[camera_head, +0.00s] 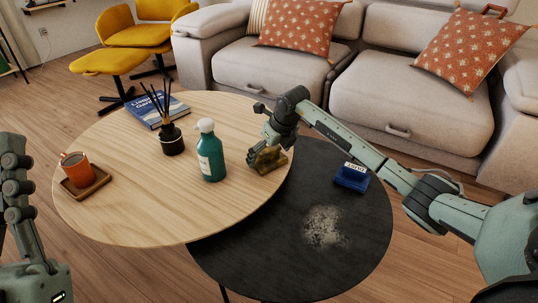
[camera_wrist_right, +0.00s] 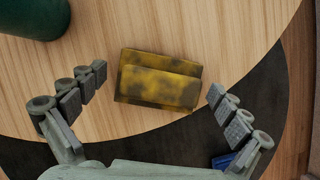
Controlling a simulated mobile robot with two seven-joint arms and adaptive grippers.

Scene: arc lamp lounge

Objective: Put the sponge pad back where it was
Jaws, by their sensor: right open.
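The sponge pad (camera_head: 270,161) is a yellow block with dark stains, on the wooden table (camera_head: 110,205) near its right edge. In the right wrist view the sponge pad (camera_wrist_right: 158,82) lies between the spread fingers, with bare wood showing on both sides. My right gripper (camera_head: 267,143) is open just over the sponge pad; its fingers (camera_wrist_right: 155,95) do not appear to touch it. My left gripper (camera_head: 17,175) is at the left edge of the head view, away from the sponge pad; its finger opening is not clear.
A reed diffuser (camera_head: 171,140), a book (camera_head: 150,109) and an orange mug (camera_head: 76,168) on a wooden tray (camera_head: 95,188) are farther left. The lower black table (camera_head: 280,245) bears a blue box (camera_head: 352,178) and pale dust (camera_head: 325,227).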

